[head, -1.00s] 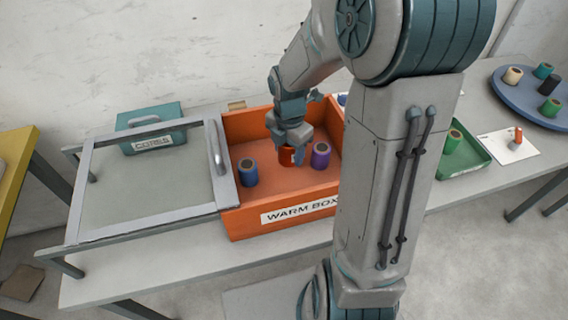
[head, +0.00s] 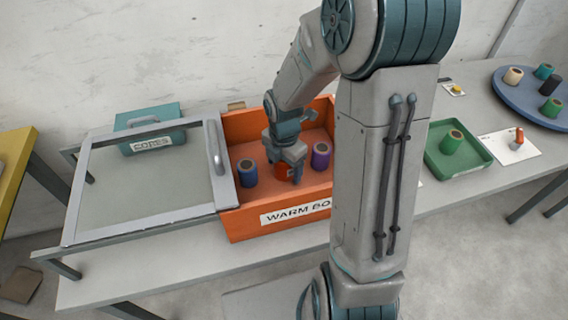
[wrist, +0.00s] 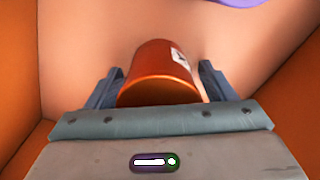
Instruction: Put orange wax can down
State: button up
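The orange wax can (head: 281,170) is inside the orange warm box (head: 246,222), between a blue can (head: 248,174) and a purple can (head: 320,158). My gripper (head: 288,172) reaches down into the box, with its fingers on either side of the orange can. In the wrist view the orange can (wrist: 160,75) lies between the two fingers (wrist: 160,85), very close to both, with a small white label on its side. The can is low in the box; I cannot tell whether its base touches the floor.
A glass lid frame (head: 145,185) lies left of the box, with a teal "CORES" box (head: 152,143) behind it. My arm hides the box's right side.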

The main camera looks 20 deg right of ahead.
jog(key=shift+r, duration=0.1)
notch_tip(320, 180, up, 11)
jog(key=shift+r+p, duration=0.1)
jog(key=shift+p, duration=0.85)
jog(key=shift+s+r, duration=0.1)
jog(key=shift+r, duration=0.4)
jog(key=shift+s+r+m, duration=0.2)
jog(key=shift+r+m, duration=0.05)
jog(key=shift+m, duration=0.35)
jog(key=shift+s+r+m+t, duration=0.65)
jog(key=shift+s+m, duration=1.5)
jog(key=shift+m, duration=1.7)
jog(key=shift+s+r+m+t, duration=0.2)
jog(key=shift+s+r+m, duration=0.8)
jog(key=shift+s+m, duration=2)
jog(key=shift+s+r+m+t, duration=0.45)
jog(key=shift+s+r+m, duration=0.65)
jog(key=shift+m, duration=3.55)
jog(key=shift+s+f, duration=0.25)
jog(key=shift+f, duration=0.05)
